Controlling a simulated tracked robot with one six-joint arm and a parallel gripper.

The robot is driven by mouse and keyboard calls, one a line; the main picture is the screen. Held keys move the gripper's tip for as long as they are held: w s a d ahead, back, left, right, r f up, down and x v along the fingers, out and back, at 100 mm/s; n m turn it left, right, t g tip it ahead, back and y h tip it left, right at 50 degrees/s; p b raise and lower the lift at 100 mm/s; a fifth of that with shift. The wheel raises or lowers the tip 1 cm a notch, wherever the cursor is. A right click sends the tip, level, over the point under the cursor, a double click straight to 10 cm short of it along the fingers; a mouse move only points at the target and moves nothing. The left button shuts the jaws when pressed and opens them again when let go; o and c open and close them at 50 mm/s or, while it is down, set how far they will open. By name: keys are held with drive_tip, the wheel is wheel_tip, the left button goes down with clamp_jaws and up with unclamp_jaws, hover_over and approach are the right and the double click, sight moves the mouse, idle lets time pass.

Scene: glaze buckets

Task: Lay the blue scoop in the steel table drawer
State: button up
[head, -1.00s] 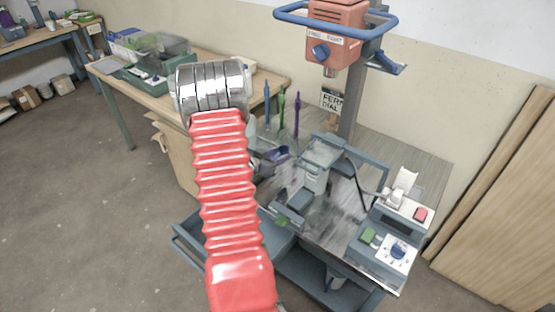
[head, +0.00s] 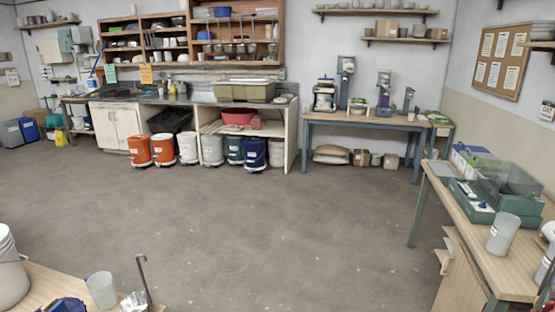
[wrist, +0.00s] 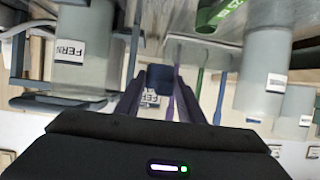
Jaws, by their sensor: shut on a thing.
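In the wrist view my gripper (wrist: 160,90) is shut on a small dark blue piece (wrist: 160,74), seen between the fingertips. It looks like part of the blue scoop; the rest of its shape is hidden or cannot be made out. My gripper and arm do not show in the head view now. I cannot make out the steel table drawer in either current view.
Purple (wrist: 179,98), green (wrist: 198,84) and blue (wrist: 220,92) rods show beyond my gripper. Grey cylinders stand on both sides. In the head view, the floor (head: 270,225) is clear between the back counter and the right wooden table (head: 500,268).

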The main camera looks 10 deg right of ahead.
wheel_tip(320, 180, up, 14)
drive_tip(key=w+a+n+t, duration=0.3)
drive_tip(key=w+t, duration=0.1)
drive_tip(key=w, duration=0.5)
drive_tip(key=w+a+n+t, duration=0.3)
drive_tip(key=w, duration=0.7)
drive_tip(key=w+a+n+t+y, duration=0.2)
drive_tip(key=w+a+n+t, duration=0.4)
drive_tip(key=w+a, duration=0.85)
drive_tip(key=w+a+n+t+y, duration=0.2)
drive_tip(key=w+a+n+y, duration=0.1)
drive_tip(key=a, duration=1.1)
drive_tip(key=w+a+n+t+y, duration=0.1)
drive_tip(key=w+a+n+y, duration=0.3)
drive_tip(key=a, duration=1)
drive_tip(key=w+a+n+t+y, duration=0.2)
drive_tip(key=w+a, duration=0.4)
drive_tip(key=a, duration=0.9)
drive_tip(key=shift+w+r+n+t+y, duration=0.15)
drive_tip(key=shift+w+n+t+y, duration=0.2)
drive_tip(key=shift+n+y, duration=0.35)
drive_tip(key=s+f, duration=0.5)
drive_tip(key=f, duration=0.1)
drive_tip(key=shift+f, duration=0.15)
